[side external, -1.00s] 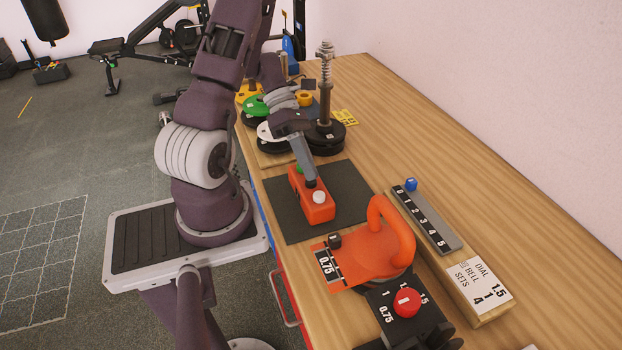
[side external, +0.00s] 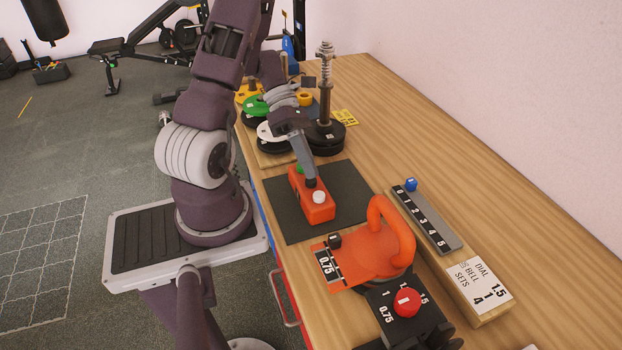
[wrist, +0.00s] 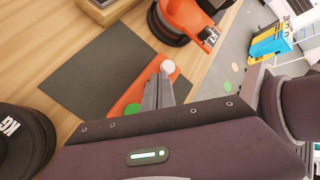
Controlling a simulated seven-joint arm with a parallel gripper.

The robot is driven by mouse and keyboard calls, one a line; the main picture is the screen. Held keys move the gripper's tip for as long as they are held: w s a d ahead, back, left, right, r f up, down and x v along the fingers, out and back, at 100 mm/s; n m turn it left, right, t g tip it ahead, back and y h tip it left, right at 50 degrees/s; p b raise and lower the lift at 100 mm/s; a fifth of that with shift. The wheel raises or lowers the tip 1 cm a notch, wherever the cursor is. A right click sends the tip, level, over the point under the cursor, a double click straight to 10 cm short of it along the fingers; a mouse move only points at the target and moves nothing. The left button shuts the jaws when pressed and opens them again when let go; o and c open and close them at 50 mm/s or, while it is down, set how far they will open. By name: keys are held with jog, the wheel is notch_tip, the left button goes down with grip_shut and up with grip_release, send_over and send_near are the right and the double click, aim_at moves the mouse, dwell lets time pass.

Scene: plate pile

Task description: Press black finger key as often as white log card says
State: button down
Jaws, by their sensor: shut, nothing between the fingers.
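The orange box (side external: 317,210) lies on the dark mat (side external: 350,184), with a white round button (side external: 319,197) near one end and a green one (side external: 299,169) near the other. My gripper (side external: 311,183) is shut and points down at the box's top between the two buttons. In the wrist view its closed fingers (wrist: 158,82) cover that spot. The black key is not clearly seen there, and I cannot tell whether the tips touch it. The white log card (side external: 479,283) on a wooden block reads "DIAL 1.5, BELL 1, SETS 4".
An orange kettlebell (side external: 385,245) stands right of the box, near a red dial knob (side external: 407,302). A 0 to 5 strip (side external: 426,220) has a blue marker (side external: 411,184) near its 0 end. Black weight plates with a spring post (side external: 325,100) stand behind the mat.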

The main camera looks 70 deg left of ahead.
jog(key=shift+r, duration=0.55)
jog(key=shift+r, duration=2.5)
jog(key=s+d+r+m+t+y, duration=0.1)
jog(key=s+d+r+m+y, duration=0.2)
jog(key=d+r+m, duration=0.4)
jog(key=s+d+r+m+t+y, duration=0.2)
jog(key=d+r+m+y, duration=0.4)
jog(key=m, duration=1.6)
jog(key=shift+s+d+r+t, duration=0.3)
jog(key=shift+s+d+r, duration=0.2)
jog(key=shift+d+r, duration=0.5)
